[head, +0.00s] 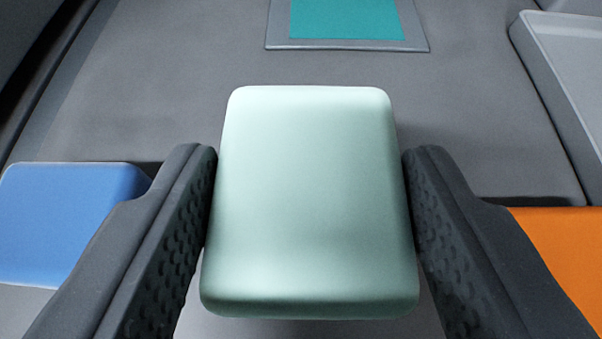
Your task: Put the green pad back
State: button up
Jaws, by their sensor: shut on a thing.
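The pale green pad (308,200) is in the middle of the head view, a rounded block with its top face toward me. My gripper (310,190) is shut on it, with one dark textured finger against its left side and one against its right side. The pad hides what lies directly beneath it. A flat teal rectangle with a grey border (346,18) lies on the grey surface beyond the pad, at the top of the view and cut off by its edge.
A blue block (65,220) is at the left, partly behind my left finger. An orange block (565,262) is at the right, partly behind my right finger. A grey raised-edge tray (570,75) stands at the upper right. The grey surface (180,85) between is clear.

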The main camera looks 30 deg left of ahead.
aim_at(307, 262)
jog(key=shift+f+b, duration=0.6)
jog(key=shift+f, duration=1.1)
jog(key=shift+f, duration=0.1)
jog(key=o, duration=1)
jog(key=shift+s+d+r, duration=0.25)
jog(key=shift+s+r, duration=0.1)
jog(key=shift+r, duration=0.05)
jog(key=p+v, duration=0.2)
jog(key=v, duration=0.9)
jog(key=shift+f, duration=0.1)
